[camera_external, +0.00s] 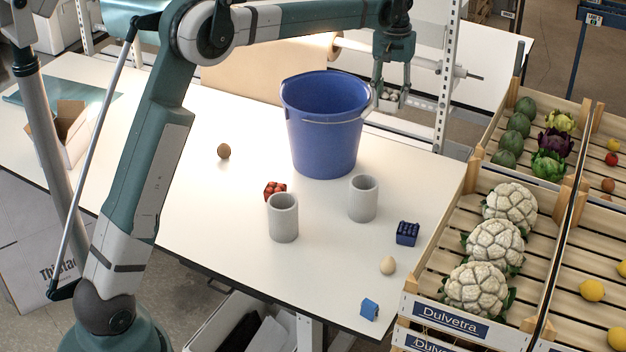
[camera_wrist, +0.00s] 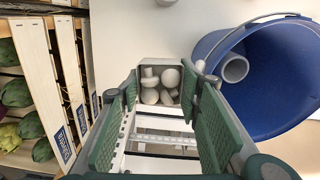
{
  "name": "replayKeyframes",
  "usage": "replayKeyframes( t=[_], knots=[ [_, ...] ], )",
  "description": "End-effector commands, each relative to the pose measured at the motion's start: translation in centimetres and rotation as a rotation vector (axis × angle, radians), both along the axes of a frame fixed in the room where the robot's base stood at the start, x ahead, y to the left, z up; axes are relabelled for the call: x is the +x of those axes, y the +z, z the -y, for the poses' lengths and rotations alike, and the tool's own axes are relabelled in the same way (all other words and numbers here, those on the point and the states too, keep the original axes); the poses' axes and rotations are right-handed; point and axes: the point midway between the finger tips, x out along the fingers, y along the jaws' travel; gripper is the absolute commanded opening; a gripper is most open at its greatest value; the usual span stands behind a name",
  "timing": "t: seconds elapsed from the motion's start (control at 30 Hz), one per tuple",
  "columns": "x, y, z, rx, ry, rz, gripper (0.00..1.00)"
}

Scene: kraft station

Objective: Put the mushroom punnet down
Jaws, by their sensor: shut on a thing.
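The mushroom punnet (camera_external: 392,101) is a small pale container of white mushrooms, behind and to the right of the blue bucket in the external view. My gripper (camera_external: 391,84) is above it, shut on it, and holds it raised. In the wrist view the punnet (camera_wrist: 147,64) sits between the tips of my green-padded fingers (camera_wrist: 160,92), with several mushrooms showing inside. The punnet's underside and its exact height above the table are hidden.
The blue bucket (camera_external: 323,135) stands close by; a grey cup (camera_wrist: 235,69) shows inside it in the wrist view. Vegetable crates (camera_external: 445,245) stand right.

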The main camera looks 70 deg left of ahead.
Motion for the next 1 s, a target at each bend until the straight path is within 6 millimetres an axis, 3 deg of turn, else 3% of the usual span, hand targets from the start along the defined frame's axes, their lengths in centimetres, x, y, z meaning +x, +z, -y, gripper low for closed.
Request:
replayKeyframes(
  t=[0.27,0.6,0.87,1.0],
  knots=[
    [0.0,1.1,0.0,0.0,0.0,0.0,0.23],
    [-0.2,5.3,-0.2,0.0,0.001,0.0,0.23],
    [-4.1,5.2,-3.7,0.0,-0.01,0.0,0.23],
    [-7.2,5.3,-6.2,0.0,-0.019,0.0,0.23]
  ],
)
